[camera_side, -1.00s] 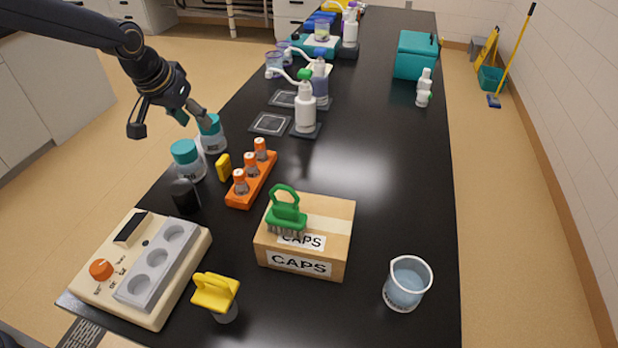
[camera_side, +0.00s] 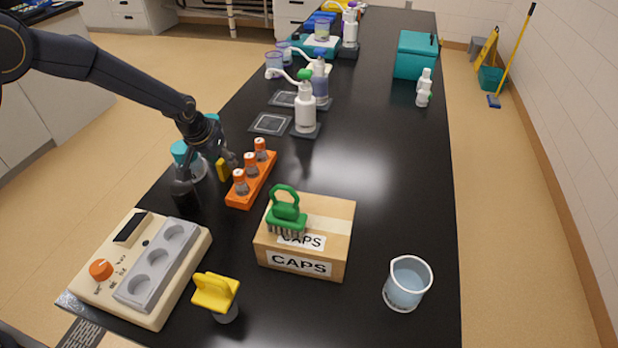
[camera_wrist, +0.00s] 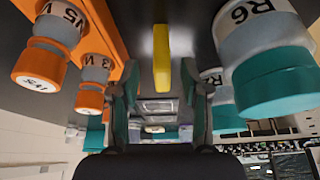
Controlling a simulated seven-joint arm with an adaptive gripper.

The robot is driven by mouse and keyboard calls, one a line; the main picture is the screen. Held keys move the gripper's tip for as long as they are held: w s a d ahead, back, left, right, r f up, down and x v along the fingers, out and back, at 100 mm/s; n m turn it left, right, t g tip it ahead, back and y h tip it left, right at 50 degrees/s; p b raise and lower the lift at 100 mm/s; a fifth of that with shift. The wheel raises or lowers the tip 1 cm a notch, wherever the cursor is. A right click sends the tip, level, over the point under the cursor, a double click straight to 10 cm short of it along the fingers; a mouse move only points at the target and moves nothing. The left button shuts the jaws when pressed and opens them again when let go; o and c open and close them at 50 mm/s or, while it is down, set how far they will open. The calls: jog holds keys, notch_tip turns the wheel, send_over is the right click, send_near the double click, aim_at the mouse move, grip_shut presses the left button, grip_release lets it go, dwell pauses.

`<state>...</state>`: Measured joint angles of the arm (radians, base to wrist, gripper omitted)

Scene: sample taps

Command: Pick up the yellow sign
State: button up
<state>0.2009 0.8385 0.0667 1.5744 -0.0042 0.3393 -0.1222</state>
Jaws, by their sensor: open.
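A small upright yellow sign (camera_side: 222,169) stands on the black bench, left of the orange rack. In the wrist view the yellow sign (camera_wrist: 161,58) shows edge-on, between the lines of the two fingers. My gripper (camera_side: 208,168) is low over the bench at the sign, and one dark finger partly covers it. In the wrist view my gripper (camera_wrist: 166,92) is open, with a finger on either side and nothing clamped. I cannot tell whether a finger touches the sign.
The orange rack (camera_side: 238,200) of orange-capped vials is close on the right. A beige device (camera_side: 125,230) and CAPS box (camera_side: 340,225) are nearer the camera.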

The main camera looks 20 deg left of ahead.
jog(key=x, duration=0.3)
jog(key=shift+w+a, duration=0.15)
jog(key=shift+w, duration=0.05)
jog(key=shift+c, duration=0.3)
grip_shut()
